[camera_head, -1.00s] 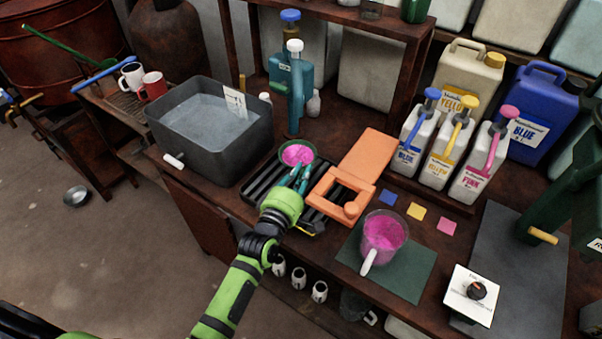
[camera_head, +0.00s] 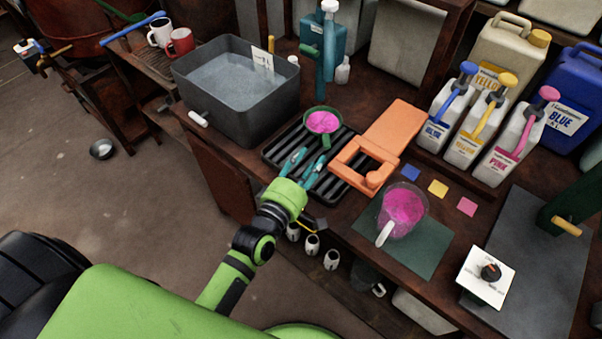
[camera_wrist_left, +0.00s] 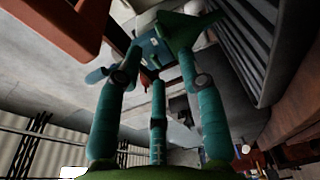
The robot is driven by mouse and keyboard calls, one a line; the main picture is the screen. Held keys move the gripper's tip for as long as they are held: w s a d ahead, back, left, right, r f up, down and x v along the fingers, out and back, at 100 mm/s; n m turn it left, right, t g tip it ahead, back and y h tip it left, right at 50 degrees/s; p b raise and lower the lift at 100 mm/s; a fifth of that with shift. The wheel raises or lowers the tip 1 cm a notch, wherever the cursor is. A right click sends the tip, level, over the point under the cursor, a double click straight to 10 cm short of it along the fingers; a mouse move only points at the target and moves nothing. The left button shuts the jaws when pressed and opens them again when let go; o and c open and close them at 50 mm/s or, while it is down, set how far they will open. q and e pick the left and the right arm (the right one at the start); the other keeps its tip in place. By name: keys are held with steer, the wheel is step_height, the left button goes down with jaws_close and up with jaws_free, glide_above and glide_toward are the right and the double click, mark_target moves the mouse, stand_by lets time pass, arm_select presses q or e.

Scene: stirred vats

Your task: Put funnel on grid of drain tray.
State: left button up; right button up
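The funnel (camera_head: 323,121) is a round green-rimmed cone with pink showing inside. It sits at the far end of the black slatted drain tray (camera_head: 330,187), its mouth facing up. How its spout meets the grid is hidden in the head view. My left gripper (camera_head: 303,163) has its teal fingers spread, with nothing between them, over the near part of the tray and short of the funnel. In the left wrist view the green funnel (camera_wrist_left: 188,30) shows beyond the spread fingertips (camera_wrist_left: 157,75). My right gripper is not in view.
A grey water basin (camera_head: 240,118) stands left of the tray. An orange frame (camera_head: 390,135) lies against its right side. A jug of pink liquid (camera_head: 403,208) stands on a green mat (camera_head: 430,255). Pump bottles (camera_head: 470,135) stand behind at right.

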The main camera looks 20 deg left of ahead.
arm_select(q)
steer(key=shift+s+a, duration=0.15)
steer(key=shift+s, duration=0.8)
steer(key=shift+s+a, duration=0.15)
steer(key=shift+s, duration=0.8)
